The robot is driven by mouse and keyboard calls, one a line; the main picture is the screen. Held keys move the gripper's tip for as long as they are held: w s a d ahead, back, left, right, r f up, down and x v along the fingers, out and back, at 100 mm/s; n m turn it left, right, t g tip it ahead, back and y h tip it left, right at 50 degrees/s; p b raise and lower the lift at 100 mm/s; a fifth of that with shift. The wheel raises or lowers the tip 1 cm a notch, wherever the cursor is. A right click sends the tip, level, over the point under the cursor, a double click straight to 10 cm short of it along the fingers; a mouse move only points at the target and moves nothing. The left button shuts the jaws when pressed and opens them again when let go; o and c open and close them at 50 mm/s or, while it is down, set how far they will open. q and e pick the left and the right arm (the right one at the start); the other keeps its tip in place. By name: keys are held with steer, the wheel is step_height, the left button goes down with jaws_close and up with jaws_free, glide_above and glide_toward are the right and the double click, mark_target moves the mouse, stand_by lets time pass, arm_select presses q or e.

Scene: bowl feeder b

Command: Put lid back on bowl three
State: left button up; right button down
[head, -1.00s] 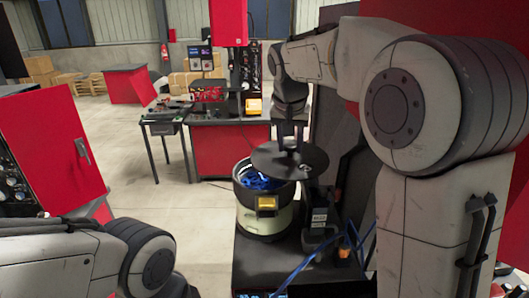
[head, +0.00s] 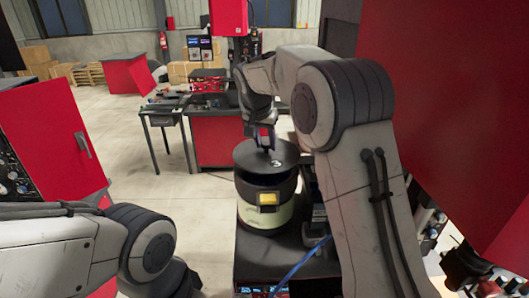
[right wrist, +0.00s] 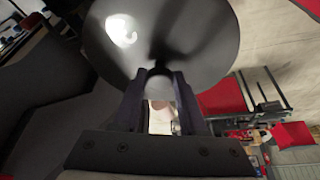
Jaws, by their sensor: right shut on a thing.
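The bowl (head: 265,211) is a round feeder with a dark upper wall, a pale lower body and a yellow block on its front. It stands on a dark stand. The dark round lid (head: 250,154) is over the bowl's mouth, about level, and hides the inside. I cannot tell whether it rests on the rim or hovers just above it. My right gripper (head: 265,143) is shut on the lid's knob from above. In the right wrist view the lid (right wrist: 185,35) fills the top, its knob (right wrist: 159,88) between the fingers. My left gripper is out of view.
The dark stand (head: 262,262) holds the bowl, with a blue cable (head: 303,258) beside it. A red panel (head: 460,90) is at the right. A red cabinet (head: 45,140) is at the left.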

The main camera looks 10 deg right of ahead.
mark_target(266, 154)
steer(key=shift+f, duration=1.9)
steer(key=shift+f, duration=0.2)
steer(key=shift+c, duration=2.3)
jaws_free()
steer(key=shift+r, duration=0.15)
